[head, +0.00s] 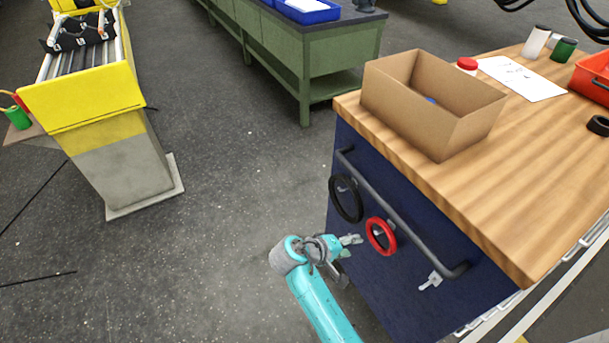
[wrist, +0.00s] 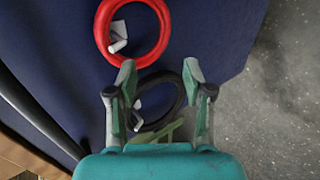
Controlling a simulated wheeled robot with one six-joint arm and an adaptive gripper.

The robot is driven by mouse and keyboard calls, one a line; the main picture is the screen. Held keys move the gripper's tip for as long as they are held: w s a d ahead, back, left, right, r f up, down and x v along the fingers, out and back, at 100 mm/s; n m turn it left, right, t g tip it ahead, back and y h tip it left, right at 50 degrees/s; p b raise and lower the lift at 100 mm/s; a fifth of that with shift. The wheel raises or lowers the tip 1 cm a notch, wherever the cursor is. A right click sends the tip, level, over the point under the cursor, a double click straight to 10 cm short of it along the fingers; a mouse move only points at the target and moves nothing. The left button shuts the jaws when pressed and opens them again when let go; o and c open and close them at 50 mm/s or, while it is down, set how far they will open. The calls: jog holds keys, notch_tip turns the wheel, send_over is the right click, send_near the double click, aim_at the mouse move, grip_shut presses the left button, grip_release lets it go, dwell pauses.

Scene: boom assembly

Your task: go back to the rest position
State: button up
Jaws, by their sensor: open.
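My gripper (head: 348,256) is open in front of the blue side of the workbench, just left of and below the red ring in the head view. In the wrist view my gripper (wrist: 158,72) has its two fingers spread with nothing held. The red ring (head: 370,237) hangs on the blue panel and also shows in the wrist view (wrist: 102,42). The black ring (head: 334,198) hangs to its left. In the wrist view the black ring (wrist: 178,99) appears between and behind the fingers, partly hidden by them.
The workbench (head: 570,185) carries an open cardboard box (head: 400,117) and a red bin (head: 592,82). A grey handlebar (head: 400,218) juts from its blue side, with an empty hook (head: 430,282) nearby. A yellow conveyor (head: 85,98) stands left. Open floor (head: 230,215) lies between.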

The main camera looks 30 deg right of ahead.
jog(key=s+a+f+n+t+y, duration=0.2)
jog(key=s+a+f+t+y, duration=0.2)
jog(key=s, duration=0.5)
jog(key=s+a+f+n+t+y, duration=0.25)
jog(key=s+a+f+t, duration=0.2)
jog(key=s, duration=0.35)
jog(key=s+a+r+m+t+y, duration=0.2)
jog(key=s+r, duration=0.5)
jog(key=r, duration=0.4)
jog(key=s+a+r+m+t+y, duration=0.2)
jog(key=s+a+r+m+t, duration=0.1)
jog(key=s+r, duration=0.5)
notch_tip(320, 180, up, 4)
jog(key=shift+a+f+t+y, duration=0.2)
jog(key=shift+t+y, duration=0.15)
jog(key=shift+t, duration=0.2)
